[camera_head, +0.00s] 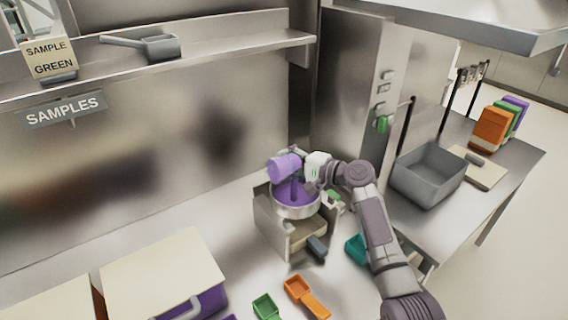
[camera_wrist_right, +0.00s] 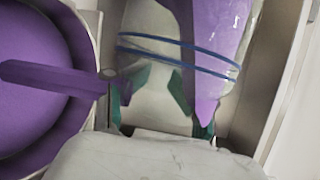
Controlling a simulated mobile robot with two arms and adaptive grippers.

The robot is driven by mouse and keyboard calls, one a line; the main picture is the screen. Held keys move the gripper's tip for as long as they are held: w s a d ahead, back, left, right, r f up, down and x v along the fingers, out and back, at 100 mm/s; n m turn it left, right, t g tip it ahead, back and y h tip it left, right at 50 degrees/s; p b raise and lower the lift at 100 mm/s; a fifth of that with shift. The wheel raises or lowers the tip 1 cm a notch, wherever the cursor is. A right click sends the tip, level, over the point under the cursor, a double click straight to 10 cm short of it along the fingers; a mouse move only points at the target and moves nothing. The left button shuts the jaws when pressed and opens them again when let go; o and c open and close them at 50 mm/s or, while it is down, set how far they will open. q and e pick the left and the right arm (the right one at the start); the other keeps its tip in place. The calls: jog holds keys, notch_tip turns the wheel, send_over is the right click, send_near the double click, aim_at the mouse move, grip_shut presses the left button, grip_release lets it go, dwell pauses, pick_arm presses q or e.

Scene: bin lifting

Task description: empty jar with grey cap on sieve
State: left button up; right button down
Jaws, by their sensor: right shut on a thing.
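My right gripper (camera_head: 312,168) is shut on a jar (camera_head: 284,167), which lies tipped on its side above the sieve. In the right wrist view the jar (camera_wrist_right: 152,30) is clear with blue rings, and a purple mass lies along one side of it. The green fingers of the gripper (camera_wrist_right: 160,90) are against the jar. The round sieve (camera_head: 297,211) has a pale metal rim and holds purple material; it also shows in the wrist view (camera_wrist_right: 88,40), with a purple bar across it. I cannot make out a grey cap. My left gripper is out of view.
The sieve sits in a metal stand (camera_head: 268,222). Orange (camera_head: 308,298), green (camera_head: 265,306) and teal (camera_head: 355,248) scoops lie in front. A lidded bin (camera_head: 165,275) stands at left. A grey tub (camera_head: 428,172) stands on the right counter. A shelf (camera_head: 220,48) runs above.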

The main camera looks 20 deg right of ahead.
jog(key=m, duration=0.1)
jog(key=m+y, duration=0.1)
jog(key=shift+w+d+m+t+b, duration=0.1)
jog(key=shift+d+m+t+b, duration=0.2)
jog(key=shift+b, duration=0.1)
dwell(0.8)
jog(key=shift+r+n+h+p, duration=0.3)
jog(key=shift+r+n+p, duration=0.25)
jog(key=shift+n, duration=0.45)
jog(key=n+h, duration=0.1)
jog(key=a+n+g+p, duration=0.1)
jog(key=n, duration=0.1)
jog(key=shift+a+h, duration=0.1)
jog(key=shift+h, duration=0.3)
jog(key=shift+w, duration=0.1)
